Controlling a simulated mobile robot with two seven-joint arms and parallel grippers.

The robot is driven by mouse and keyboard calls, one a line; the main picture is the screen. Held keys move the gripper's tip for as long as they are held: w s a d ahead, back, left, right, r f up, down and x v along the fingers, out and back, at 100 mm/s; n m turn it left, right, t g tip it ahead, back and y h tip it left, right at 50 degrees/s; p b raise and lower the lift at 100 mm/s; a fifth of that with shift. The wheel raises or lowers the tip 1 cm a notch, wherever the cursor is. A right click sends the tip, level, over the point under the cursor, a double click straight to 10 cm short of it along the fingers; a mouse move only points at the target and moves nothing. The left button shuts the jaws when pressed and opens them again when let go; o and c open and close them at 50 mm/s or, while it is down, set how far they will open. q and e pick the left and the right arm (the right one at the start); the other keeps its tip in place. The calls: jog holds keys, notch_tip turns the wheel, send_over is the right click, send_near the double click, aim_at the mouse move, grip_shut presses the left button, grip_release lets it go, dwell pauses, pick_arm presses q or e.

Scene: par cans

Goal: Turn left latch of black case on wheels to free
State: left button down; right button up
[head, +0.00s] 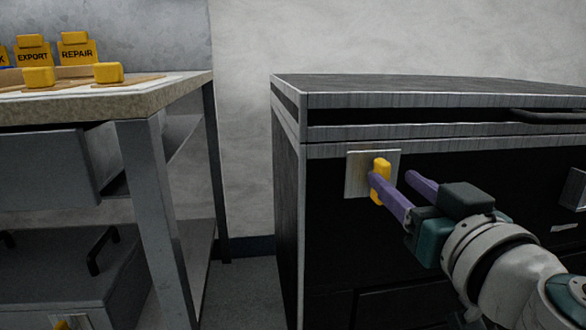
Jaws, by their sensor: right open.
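The black case (326,228) with metal edge trim stands at the right. Its left latch is a yellow upright handle (380,168) on a square metal plate (356,180) near the upper left of the front. My right gripper (396,183) comes in from the lower right with its two purple fingers apart. The left finger's tip overlaps the yellow handle in the picture; I cannot tell whether it touches. The other fingertip is to the right of the handle. The wheels of the case are not in view. My left gripper is not in view.
A workbench (166,97) with metal legs and drawers stands at the left, with yellow blocks (108,72) and signs reading EXPORT and REPAIR on top. A narrow floor gap (245,280) separates it from the case. Another metal fitting (575,188) is at the right edge.

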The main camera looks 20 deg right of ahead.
aim_at(386, 173)
jog(key=shift+x, duration=1.95)
jog(key=shift+c, duration=0.2)
grip_shut()
